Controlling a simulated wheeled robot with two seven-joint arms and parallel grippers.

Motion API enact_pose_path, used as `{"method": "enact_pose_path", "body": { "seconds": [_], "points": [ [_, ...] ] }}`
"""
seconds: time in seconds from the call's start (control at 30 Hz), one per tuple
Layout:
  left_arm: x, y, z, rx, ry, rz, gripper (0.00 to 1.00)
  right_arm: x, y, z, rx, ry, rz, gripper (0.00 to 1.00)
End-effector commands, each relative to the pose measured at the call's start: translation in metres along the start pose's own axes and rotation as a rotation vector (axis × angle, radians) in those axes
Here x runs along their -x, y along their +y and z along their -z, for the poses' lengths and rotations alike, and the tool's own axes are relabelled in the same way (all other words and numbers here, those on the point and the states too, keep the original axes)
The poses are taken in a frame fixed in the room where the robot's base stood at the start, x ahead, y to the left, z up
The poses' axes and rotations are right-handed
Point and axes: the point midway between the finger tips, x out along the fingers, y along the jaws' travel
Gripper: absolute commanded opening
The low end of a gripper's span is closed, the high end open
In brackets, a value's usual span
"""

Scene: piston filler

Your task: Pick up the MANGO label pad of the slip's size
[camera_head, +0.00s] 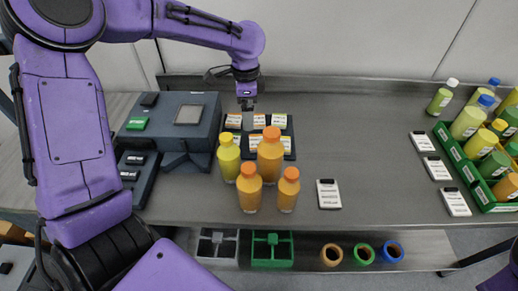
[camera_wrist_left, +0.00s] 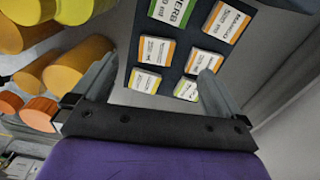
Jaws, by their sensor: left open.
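Several label pads lie in two rows on a dark tray (camera_head: 291,155) behind the bottles. In the left wrist view, an orange-edged pad (camera_wrist_left: 228,22) seems to read MANGO; its size print is not clear. Two more orange-edged pads (camera_wrist_left: 155,50) (camera_wrist_left: 205,62) and green-edged pads (camera_wrist_left: 172,9) lie around it, their print mostly too small to read. My left gripper (camera_head: 246,104) is open and empty above the back of the tray; its fingers (camera_wrist_left: 155,88) show in the left wrist view. A white card (camera_head: 328,194), possibly the slip, lies right of the bottles, unreadable. My right gripper is out of view.
Orange and yellow bottles (camera_head: 271,158) stand close in front of the tray. A grey machine (camera_head: 188,115) stands left of it. White cards (camera_head: 433,168) and a green crate (camera_head: 461,166) of bottles are at the right. The table's middle right is clear.

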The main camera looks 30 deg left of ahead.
Motion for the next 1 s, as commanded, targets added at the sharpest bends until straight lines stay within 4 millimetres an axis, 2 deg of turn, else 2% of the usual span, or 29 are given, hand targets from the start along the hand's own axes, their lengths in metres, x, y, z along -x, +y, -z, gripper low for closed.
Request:
{"method": "enact_pose_path", "body": {
  "seconds": [0.03,0.1,0.57,0.73,1.0],
  "points": [
    [-0.013,0.000,0.001,-0.001,0.000,0.000,1.00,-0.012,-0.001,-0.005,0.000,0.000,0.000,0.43],
    [-0.017,0.000,0.001,-0.002,0.000,0.000,1.00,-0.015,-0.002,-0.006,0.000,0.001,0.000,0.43],
    [-0.082,0.003,0.001,-0.004,-0.001,-0.005,1.00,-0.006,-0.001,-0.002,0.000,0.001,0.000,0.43],
    [-0.112,0.005,0.001,-0.004,-0.001,-0.003,1.00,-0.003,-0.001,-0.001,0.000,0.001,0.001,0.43],
    [-0.119,0.004,0.001,-0.005,0.000,0.001,1.00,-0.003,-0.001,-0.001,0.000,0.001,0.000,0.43]
  ]
}}
